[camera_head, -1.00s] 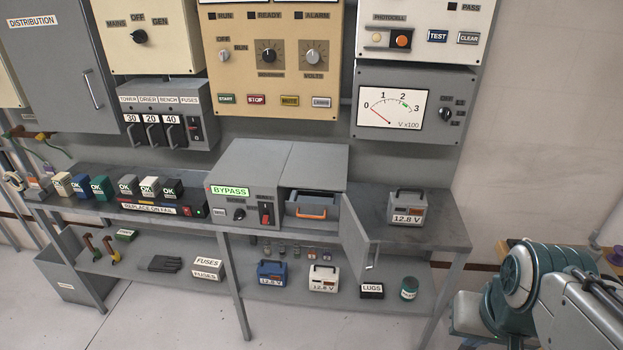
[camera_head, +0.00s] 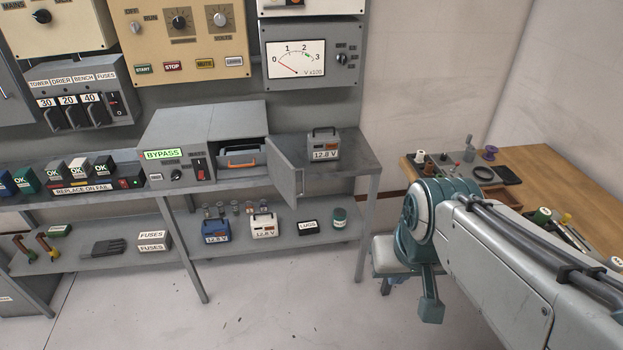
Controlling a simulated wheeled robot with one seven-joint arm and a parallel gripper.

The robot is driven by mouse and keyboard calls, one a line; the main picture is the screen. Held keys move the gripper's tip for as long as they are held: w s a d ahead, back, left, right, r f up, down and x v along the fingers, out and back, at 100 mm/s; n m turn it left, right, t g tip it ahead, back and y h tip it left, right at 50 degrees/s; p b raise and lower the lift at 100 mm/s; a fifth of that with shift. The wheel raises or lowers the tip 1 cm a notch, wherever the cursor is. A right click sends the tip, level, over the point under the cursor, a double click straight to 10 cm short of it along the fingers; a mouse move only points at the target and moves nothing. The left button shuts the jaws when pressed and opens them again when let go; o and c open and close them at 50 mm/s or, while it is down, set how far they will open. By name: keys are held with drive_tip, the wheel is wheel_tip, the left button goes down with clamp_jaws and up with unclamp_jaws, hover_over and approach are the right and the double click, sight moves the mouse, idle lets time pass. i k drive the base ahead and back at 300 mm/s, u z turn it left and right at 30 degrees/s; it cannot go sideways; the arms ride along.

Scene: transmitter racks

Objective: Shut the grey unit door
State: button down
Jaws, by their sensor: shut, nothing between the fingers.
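The grey unit (camera_head: 205,125) stands on the bench shelf with a green BYPASS label on the left of its front. Its grey door (camera_head: 286,172) stands open, swung out toward me from the right side of the opening, with a handle near its free edge. Inside the opening is a grey box with an orange handle (camera_head: 241,164). My arm fills the right of the view, well apart from the door. I cannot make out my gripper's fingertips in the view.
A grey 12.8 V battery (camera_head: 323,146) stands on the shelf right of the door. A lower shelf holds a blue battery (camera_head: 216,228), a white battery (camera_head: 263,224) and small containers. A wooden table (camera_head: 550,175) is at the right. Floor before the bench is clear.

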sight(282, 173)
drive_tip(key=u, duration=0.35)
drive_tip(key=i, duration=1.15)
drive_tip(key=z, duration=0.1)
